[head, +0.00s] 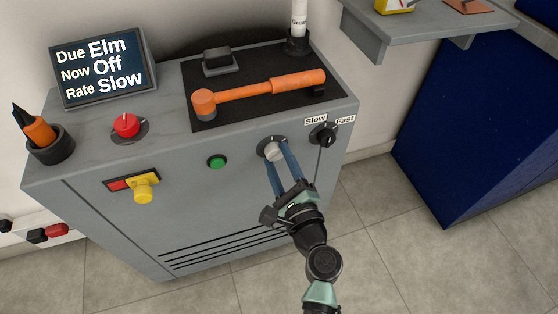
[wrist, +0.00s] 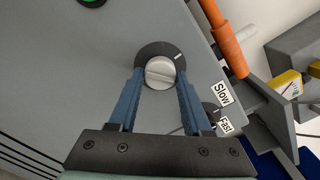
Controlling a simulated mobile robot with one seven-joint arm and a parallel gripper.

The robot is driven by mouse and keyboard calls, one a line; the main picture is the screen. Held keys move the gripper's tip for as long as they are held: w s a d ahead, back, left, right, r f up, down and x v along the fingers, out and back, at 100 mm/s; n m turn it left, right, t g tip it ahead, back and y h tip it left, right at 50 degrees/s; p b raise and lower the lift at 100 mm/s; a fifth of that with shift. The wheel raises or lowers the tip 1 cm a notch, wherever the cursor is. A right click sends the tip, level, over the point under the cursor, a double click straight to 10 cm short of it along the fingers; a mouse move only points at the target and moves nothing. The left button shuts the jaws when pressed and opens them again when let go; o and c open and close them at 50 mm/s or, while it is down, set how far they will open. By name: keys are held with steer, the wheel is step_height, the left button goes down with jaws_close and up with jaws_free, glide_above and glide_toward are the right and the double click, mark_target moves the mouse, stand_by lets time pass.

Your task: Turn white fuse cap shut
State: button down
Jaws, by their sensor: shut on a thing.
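The white fuse cap (head: 274,152) is a round, pale knob with a slot, set in a dark ring on the front of the grey cabinet. It also shows in the wrist view (wrist: 160,72), where the ring carries a white mark at its upper right. The slot runs roughly across the cap and does not point at that mark. My gripper (head: 276,160) has its two blue fingers on either side of the cap, shut on it. In the wrist view the fingertips (wrist: 160,76) touch the cap's left and right sides.
Close to the right is a black speed knob (head: 323,135) labelled Slow and Fast. A green button (head: 217,162) and a yellow knob (head: 143,190) lie to the left. An orange hammer (head: 260,90) lies on the cabinet top. The screen (head: 103,68) reads Due Elm, Now Off, Rate Slow.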

steer(key=n+b, duration=0.3)
steer(key=n, duration=0.2)
steer(key=shift+d+f+b, duration=0.1)
steer(key=shift+f+b, duration=0.05)
steer(key=shift+b, duration=0.15)
steer(key=n+b, duration=0.3)
steer(key=n, duration=0.2)
steer(key=shift+r+n+b, duration=0.2)
steer(key=shift+n+b, duration=0.1)
steer(key=shift+b, duration=0.05)
steer(key=shift+c, duration=1.7)
jaws_free()
steer(key=shift+s, duration=0.1)
steer(key=v, duration=1.2)
steer(key=shift+s+p, duration=0.4)
steer(key=shift+p, duration=0.05)
steer(key=shift+d+r, duration=0.1)
